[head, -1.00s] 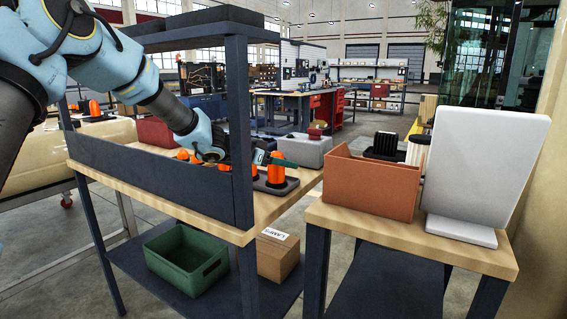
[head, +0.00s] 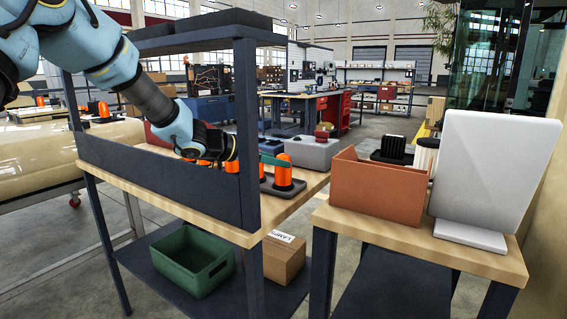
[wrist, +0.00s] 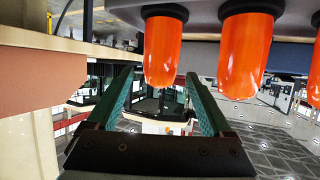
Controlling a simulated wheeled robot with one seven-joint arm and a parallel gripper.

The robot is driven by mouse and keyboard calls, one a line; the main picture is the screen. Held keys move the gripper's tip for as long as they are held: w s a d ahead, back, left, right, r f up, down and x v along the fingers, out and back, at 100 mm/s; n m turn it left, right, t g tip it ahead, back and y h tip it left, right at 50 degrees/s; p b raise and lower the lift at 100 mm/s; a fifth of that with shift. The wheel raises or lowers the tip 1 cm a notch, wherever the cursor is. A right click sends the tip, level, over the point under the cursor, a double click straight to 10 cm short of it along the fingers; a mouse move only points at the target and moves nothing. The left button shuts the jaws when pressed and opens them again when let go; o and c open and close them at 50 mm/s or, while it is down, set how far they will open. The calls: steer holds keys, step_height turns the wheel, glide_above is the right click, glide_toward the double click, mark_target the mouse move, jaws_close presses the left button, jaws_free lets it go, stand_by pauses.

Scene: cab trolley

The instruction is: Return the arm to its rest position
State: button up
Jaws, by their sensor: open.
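My gripper (head: 276,160) is at the cab trolley's wooden top (head: 150,178), partly hidden behind the trolley's dark corner post. One green finger shows beside an orange lamp (head: 284,174) that stands upright on a dark tray (head: 282,190). In the wrist view my gripper (wrist: 160,76) has its two green fingers spread, with nothing gripped. Orange lamps (wrist: 246,55) appear upside down there, one (wrist: 163,48) in line with the gap between the fingertips; its distance cannot be told. My arm reaches in from the upper left, over the trolley's side panel.
The trolley's post (head: 246,135), top shelf and side panel (head: 160,180) stand close around my arm. A grey box (head: 313,153) sits behind the tray. On the right table are an orange-brown bin (head: 378,190) and a white panel (head: 495,170). A green crate (head: 190,265) is below.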

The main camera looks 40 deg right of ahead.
steer(key=shift+w+a+r, duration=0.1)
steer(key=shift+a+r, duration=0.1)
steer(key=shift+a, duration=0.3)
